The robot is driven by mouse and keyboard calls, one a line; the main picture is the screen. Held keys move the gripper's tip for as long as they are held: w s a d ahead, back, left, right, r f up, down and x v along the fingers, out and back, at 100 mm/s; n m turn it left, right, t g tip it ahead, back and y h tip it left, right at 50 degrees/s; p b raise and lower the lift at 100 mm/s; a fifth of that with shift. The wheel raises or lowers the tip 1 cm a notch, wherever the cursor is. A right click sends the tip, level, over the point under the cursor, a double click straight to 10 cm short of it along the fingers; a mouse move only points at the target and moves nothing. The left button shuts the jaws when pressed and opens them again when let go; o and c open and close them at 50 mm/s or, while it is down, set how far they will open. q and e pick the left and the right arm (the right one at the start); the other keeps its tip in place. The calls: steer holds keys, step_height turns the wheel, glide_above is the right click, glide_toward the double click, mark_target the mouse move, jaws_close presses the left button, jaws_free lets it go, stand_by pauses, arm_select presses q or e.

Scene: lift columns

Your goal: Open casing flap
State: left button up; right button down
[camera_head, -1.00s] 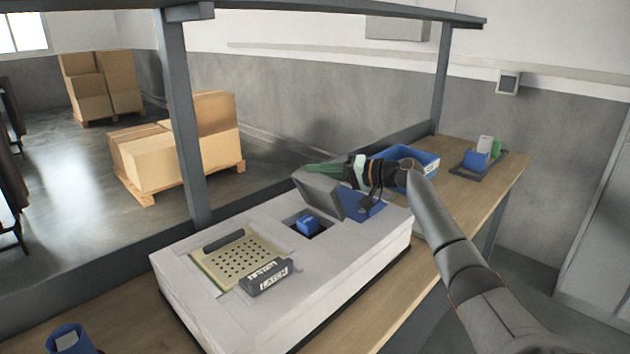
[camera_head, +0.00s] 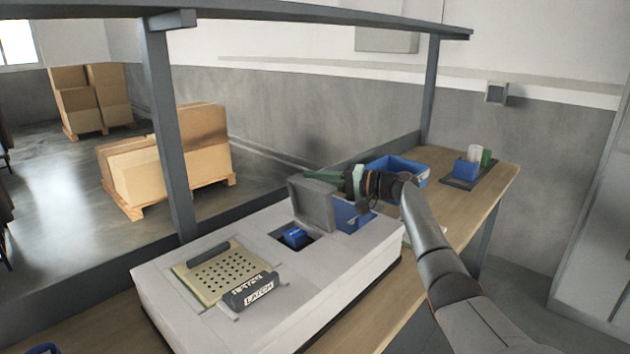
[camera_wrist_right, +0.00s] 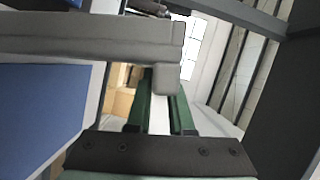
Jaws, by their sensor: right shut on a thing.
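The grey casing flap (camera_head: 316,206) stands raised, roughly upright, on the white casing (camera_head: 190,295). Beside it an opening shows a blue block (camera_head: 296,237), and a blue surface (camera_head: 352,214) lies to its right. My right gripper (camera_head: 325,177) is at the flap's top edge, its green fingers pointing left. In the right wrist view the green fingers (camera_wrist_right: 160,95) are close to the flap's grey edge (camera_wrist_right: 95,38) and shut on it; the exact contact is partly hidden. My left gripper is not in view.
A dark latch piece (camera_head: 250,290) and a perforated plate (camera_head: 222,272) sit on the casing's near end. A blue bin (camera_head: 405,172) and a dark tray (camera_head: 465,184) with small items stand farther along the bench. A post (camera_head: 168,130) rises behind the casing.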

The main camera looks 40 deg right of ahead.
steer(key=c, duration=0.8)
jaws_free()
steer(key=b+v, duration=0.2)
steer(key=v, duration=0.9)
steer(key=shift+s+d, duration=0.1)
steer(key=shift+s, duration=0.05)
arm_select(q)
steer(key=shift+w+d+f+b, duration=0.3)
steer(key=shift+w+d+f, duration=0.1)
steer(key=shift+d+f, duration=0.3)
arm_select(e)
steer(key=shift+s+d+r, duration=0.15)
steer(key=shift+s+d, duration=0.1)
steer(key=shift+s, duration=0.25)
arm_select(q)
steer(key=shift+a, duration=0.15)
